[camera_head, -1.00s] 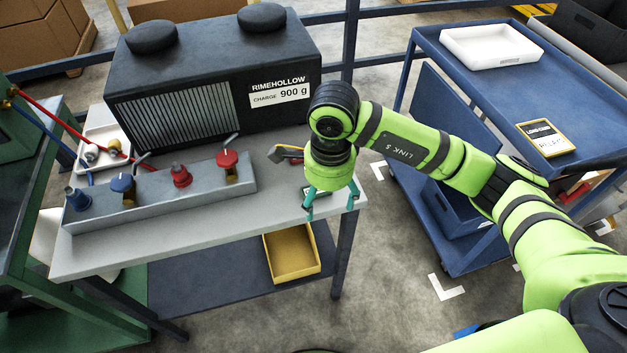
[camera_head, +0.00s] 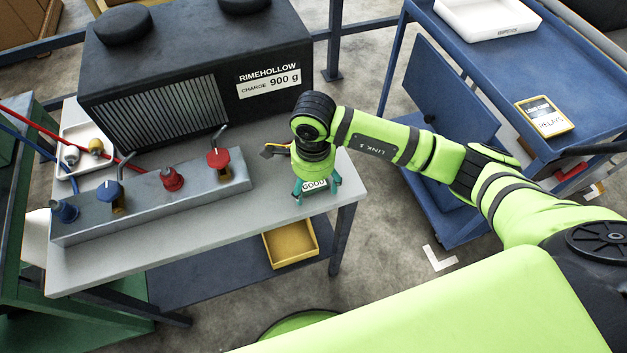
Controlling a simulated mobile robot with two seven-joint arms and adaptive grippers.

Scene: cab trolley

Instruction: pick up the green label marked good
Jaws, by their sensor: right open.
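The label marked GOOD (camera_head: 314,185) lies near the right end of the grey bench top (camera_head: 215,228), in the head view. Its white face with dark lettering shows between my fingers; its edges are mostly hidden. My right gripper (camera_head: 317,196) points down over the label with its teal fingers open, one on each side of it. I cannot tell whether the fingers touch it. My left gripper is not in view.
A dark RIMEHOLLOW unit (camera_head: 200,65) stands at the back of the bench. A manifold with red and blue valves (camera_head: 150,195) is to the left. A yellow bin (camera_head: 290,243) sits below. A blue trolley (camera_head: 480,70) stands right.

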